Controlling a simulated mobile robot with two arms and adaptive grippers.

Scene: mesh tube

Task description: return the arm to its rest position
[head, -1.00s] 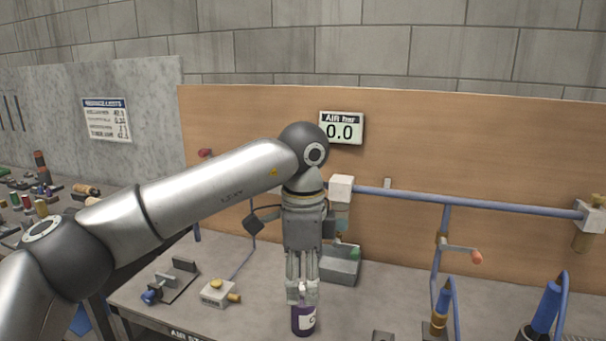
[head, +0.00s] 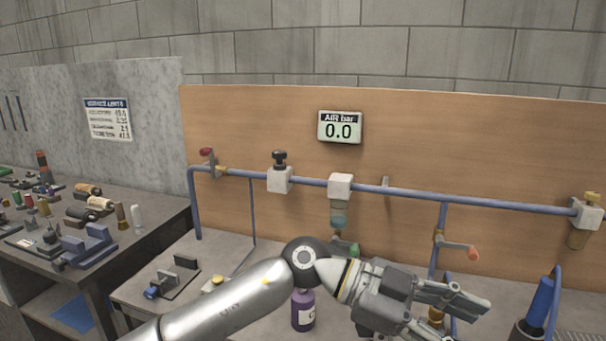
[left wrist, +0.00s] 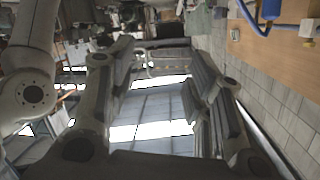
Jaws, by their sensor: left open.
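My left arm comes in from the lower left of the head view. Its left gripper (head: 470,305) points to the right, above the bench, with its fingers apart and nothing between them. In the left wrist view the gripper's two fingers (left wrist: 165,85) stand wide apart, with only the room's bright background between them. A purple bottle (head: 303,312) with a label stands upright on the bench, just behind and left of the gripper body and apart from the fingers. My right gripper is not identifiable in either view.
A blue pipe (head: 410,191) with valves runs along the wooden board (head: 420,130) behind the bench. A blue cylinder (head: 540,303) stands at the right. A gauge (head: 340,127) reads 0.0. A side table (head: 150,235) at the left holds several parts.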

